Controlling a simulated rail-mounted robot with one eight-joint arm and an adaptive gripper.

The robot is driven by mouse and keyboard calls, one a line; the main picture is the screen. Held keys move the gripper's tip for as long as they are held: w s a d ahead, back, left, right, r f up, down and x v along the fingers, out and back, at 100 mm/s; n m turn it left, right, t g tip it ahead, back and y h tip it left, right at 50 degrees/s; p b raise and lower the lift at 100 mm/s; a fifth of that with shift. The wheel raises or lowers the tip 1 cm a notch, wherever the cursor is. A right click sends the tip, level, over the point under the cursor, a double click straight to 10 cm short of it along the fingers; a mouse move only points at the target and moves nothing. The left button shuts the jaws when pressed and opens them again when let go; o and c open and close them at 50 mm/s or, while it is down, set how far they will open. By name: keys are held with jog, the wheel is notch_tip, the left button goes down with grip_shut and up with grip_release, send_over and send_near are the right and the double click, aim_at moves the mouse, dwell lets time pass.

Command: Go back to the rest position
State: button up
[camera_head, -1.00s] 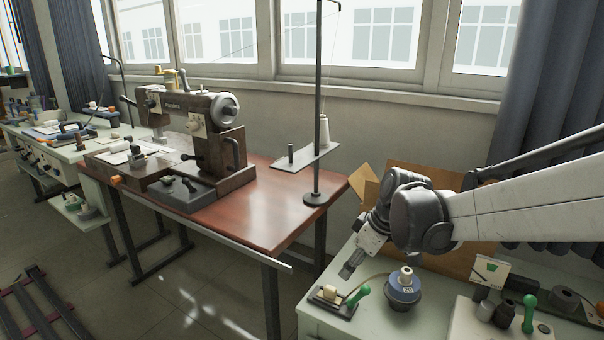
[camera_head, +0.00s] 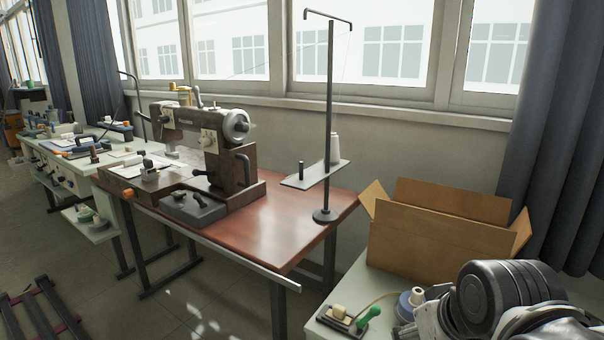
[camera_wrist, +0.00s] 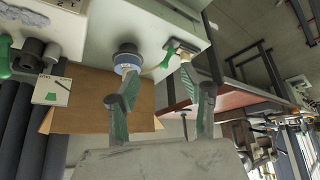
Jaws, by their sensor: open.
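My gripper (camera_wrist: 158,92) shows in the wrist view with its two green-padded fingers spread apart and nothing between them. In the head view, my arm is folded low at the bottom right corner, and I cannot make out the fingers there. A blue spool with a pale core (camera_head: 410,302) stands on the pale bench, partly hidden by my arm. It also shows in the wrist view (camera_wrist: 127,60), beyond the fingers. A small device with a green handle (camera_head: 350,318) sits left of the spool, apart from the gripper.
An open cardboard box (camera_head: 438,235) stands at the back of the pale bench (camera_head: 380,280). A sewing machine (camera_head: 210,150) sits on the reddish table (camera_head: 270,235) to the left. A tall thread stand (camera_head: 327,130) rises at that table's right end.

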notch_tip(320, 180, up, 14)
jog(key=s+m+p, duration=0.1)
jog(key=s+p, duration=0.2)
jog(key=p, duration=1.1)
jog(key=shift+d+t+p, duration=0.3)
jog(key=shift+d+t, duration=0.1)
jog(key=shift+f, duration=0.1)
dwell(0.3)
